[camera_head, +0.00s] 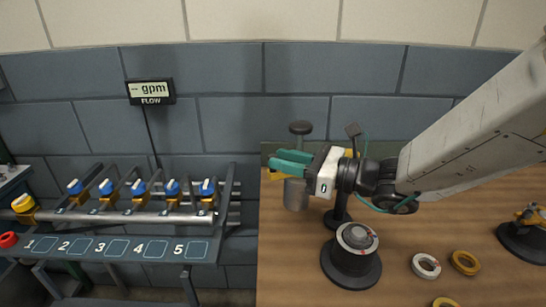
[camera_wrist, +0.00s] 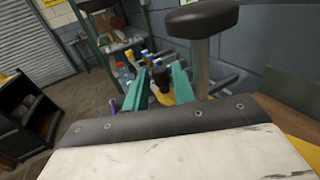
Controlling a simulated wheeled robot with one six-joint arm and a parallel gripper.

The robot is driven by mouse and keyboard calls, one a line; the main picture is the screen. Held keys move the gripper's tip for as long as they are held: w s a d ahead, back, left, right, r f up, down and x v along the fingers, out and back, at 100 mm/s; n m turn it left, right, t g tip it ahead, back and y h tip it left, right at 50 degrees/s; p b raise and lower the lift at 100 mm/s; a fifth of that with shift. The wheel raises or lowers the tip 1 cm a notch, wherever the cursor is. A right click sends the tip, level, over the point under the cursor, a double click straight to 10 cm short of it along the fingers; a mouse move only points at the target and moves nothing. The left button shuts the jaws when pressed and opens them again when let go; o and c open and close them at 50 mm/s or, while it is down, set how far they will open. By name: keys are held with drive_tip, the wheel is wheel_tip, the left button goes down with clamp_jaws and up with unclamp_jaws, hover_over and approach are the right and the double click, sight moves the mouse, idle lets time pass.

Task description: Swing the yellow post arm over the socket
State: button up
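My gripper (camera_head: 288,161) has two teal fingers pointing left, above the left end of the yellow post arm (camera_head: 278,175). In the wrist view the fingers (camera_wrist: 160,84) stand apart, with a black knob (camera_wrist: 160,77) on a yellow part between them. I cannot tell whether they press on it. The arm carries a grey cylinder (camera_head: 296,194) under a dark round cap (camera_head: 300,128). My gripper hides most of the arm. The post (camera_head: 341,208) stands on the right. The socket, a black round base with a white ring (camera_head: 355,238), is in front of the post, right of the cylinder.
A white ring (camera_head: 426,265) and yellow rings (camera_head: 465,262) lie on the wooden table to the right. A dark stand (camera_head: 522,240) is at the right edge. A numbered valve rack (camera_head: 130,215) stands left of the table. A grey block wall is behind.

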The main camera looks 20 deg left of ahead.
drive_tip(key=shift+w+a, duration=0.2)
drive_tip(key=shift+a, duration=1.25)
clamp_jaws()
drive_tip(key=shift+s, duration=0.1)
